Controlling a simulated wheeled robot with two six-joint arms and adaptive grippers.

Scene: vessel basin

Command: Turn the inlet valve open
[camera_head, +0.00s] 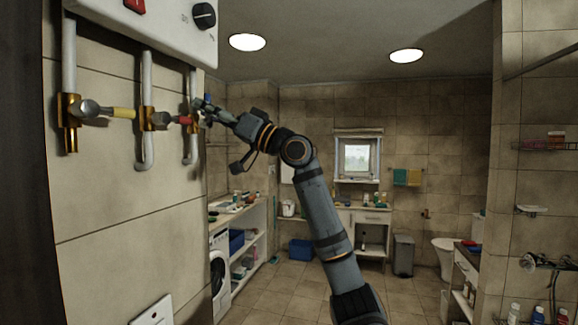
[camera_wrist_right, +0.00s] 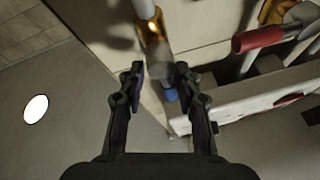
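The valve with the blue handle (camera_head: 208,98) is on the rightmost pipe under a white wall unit. In the right wrist view, its blue end (camera_wrist_right: 171,95) and grey stem (camera_wrist_right: 160,72) lie between the fingers of my right gripper (camera_wrist_right: 159,72). That gripper is open, with a gap at the left finger; I cannot tell whether the right finger touches. In the head view my right gripper (camera_head: 212,112) is at this valve, partly covering it. A valve with a red handle (camera_head: 182,120) and one with a yellow handle (camera_head: 122,113) are further left. My left gripper is out of view.
The white wall unit (camera_head: 150,32) with a black knob (camera_head: 204,16) hangs just above the valves. Pipes run down the tiled wall close to the gripper. A washing machine (camera_head: 220,270) and shelves stand beyond; the floor (camera_head: 290,285) in the middle is clear.

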